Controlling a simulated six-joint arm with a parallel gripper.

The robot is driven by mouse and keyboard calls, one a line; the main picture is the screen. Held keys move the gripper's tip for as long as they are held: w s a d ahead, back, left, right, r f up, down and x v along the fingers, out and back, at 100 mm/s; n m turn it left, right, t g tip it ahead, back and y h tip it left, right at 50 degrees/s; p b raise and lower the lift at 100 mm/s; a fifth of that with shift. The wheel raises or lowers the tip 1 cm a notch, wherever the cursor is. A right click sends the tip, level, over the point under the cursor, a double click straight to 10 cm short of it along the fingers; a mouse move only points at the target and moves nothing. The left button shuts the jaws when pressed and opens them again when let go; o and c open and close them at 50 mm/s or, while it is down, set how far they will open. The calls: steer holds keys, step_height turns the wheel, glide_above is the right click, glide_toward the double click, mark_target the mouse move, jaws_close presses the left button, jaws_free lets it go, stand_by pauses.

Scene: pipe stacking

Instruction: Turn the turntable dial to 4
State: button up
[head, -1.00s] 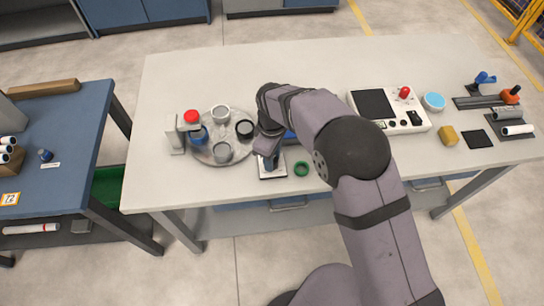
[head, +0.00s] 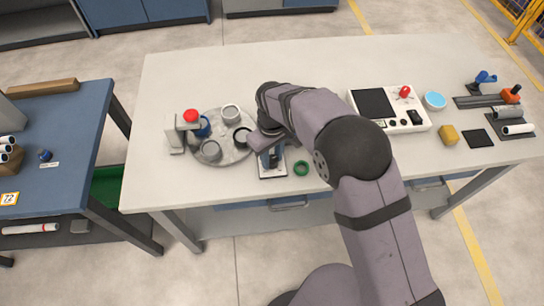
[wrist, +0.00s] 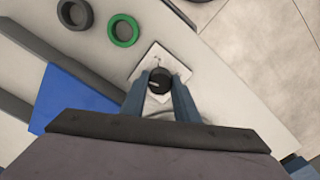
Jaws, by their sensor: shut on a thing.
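The turntable dial is a black round knob (wrist: 159,77) on a white square plate (wrist: 153,60). The plate also shows in the head view (head: 272,174), near the table's front edge. My gripper (wrist: 160,90) is shut on the knob, one blue finger on each side; in the head view it points down over the plate (head: 270,158). The numbers on the dial are not readable. The round grey turntable (head: 229,147) stands left of the dial. It carries a light grey cup (head: 230,114), a black cup (head: 241,137), a grey cup (head: 210,151) and a blue one (head: 203,127).
A white stand with a red button (head: 190,116) is at the turntable's left edge. A green ring (head: 302,168) lies just right of the dial. A white control box (head: 390,110), a yellow block (head: 448,135) and a blue-topped round thing (head: 434,101) are farther right. The table's back is clear.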

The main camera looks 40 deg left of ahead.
mark_target(272, 158)
steer(key=m, duration=0.6)
steer(key=shift+a, duration=0.1)
steer(key=m, duration=0.6)
steer(key=shift+r+m, duration=0.1)
steer(key=shift+m, duration=0.3)
steer(key=o, duration=1.1)
steer(key=shift+c, duration=0.2)
steer(key=shift+r+b, duration=1.15)
steer(key=shift+r, duration=2.5)
